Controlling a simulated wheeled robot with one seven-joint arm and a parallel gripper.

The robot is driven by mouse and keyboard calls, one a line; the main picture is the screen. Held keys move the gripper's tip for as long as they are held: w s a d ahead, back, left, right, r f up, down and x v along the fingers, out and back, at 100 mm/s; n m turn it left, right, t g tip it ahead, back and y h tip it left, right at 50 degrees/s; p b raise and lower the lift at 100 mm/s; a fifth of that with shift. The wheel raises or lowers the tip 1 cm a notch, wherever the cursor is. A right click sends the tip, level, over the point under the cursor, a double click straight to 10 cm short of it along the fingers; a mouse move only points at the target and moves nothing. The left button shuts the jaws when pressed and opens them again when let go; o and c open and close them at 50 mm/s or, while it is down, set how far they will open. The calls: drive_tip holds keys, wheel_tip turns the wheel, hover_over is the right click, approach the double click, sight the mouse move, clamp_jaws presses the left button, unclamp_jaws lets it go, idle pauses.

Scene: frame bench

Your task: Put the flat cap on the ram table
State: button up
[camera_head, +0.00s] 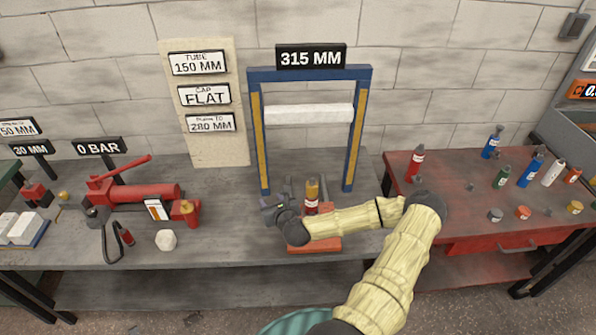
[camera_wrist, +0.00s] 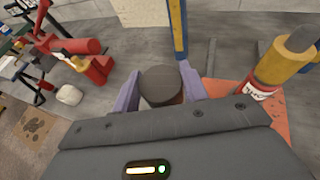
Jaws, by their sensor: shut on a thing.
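My gripper (camera_head: 270,205) is at the left side of the blue press frame (camera_head: 257,140), above the grey bench. In the wrist view its purple fingers (camera_wrist: 160,78) are shut on a dark grey, flat-topped round piece (camera_wrist: 164,85), which looks like the flat cap. Its lower part looks brownish and is mostly hidden by the gripper. A red and orange-yellow cylinder (camera_head: 312,195) with a grey top stands upright to the right of my gripper; it also shows in the wrist view (camera_wrist: 284,58). It stands on an orange-red plate (camera_head: 320,245), partly hidden by my arm.
A red pump (camera_head: 135,195) with a hose and a pale block (camera_head: 166,240) are on the bench at left. A white roller (camera_head: 308,113) spans the frame above. A red bench (camera_head: 440,225) at right holds several bottles and small caps. A sign board (camera_head: 205,145) stands behind.

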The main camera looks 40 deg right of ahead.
drive_tip(key=s+a+f+n+y, duration=0.1)
drive_tip(key=s+a+f, duration=0.2)
drive_tip(key=a, duration=0.6)
drive_tip(key=s+a+f+n+y, duration=0.1)
drive_tip(key=s+a+f, duration=0.2)
drive_tip(key=a, duration=0.6)
drive_tip(key=shift+s+f, duration=0.25)
drive_tip(key=shift+f, duration=0.4)
drive_tip(key=shift+a, duration=0.1)
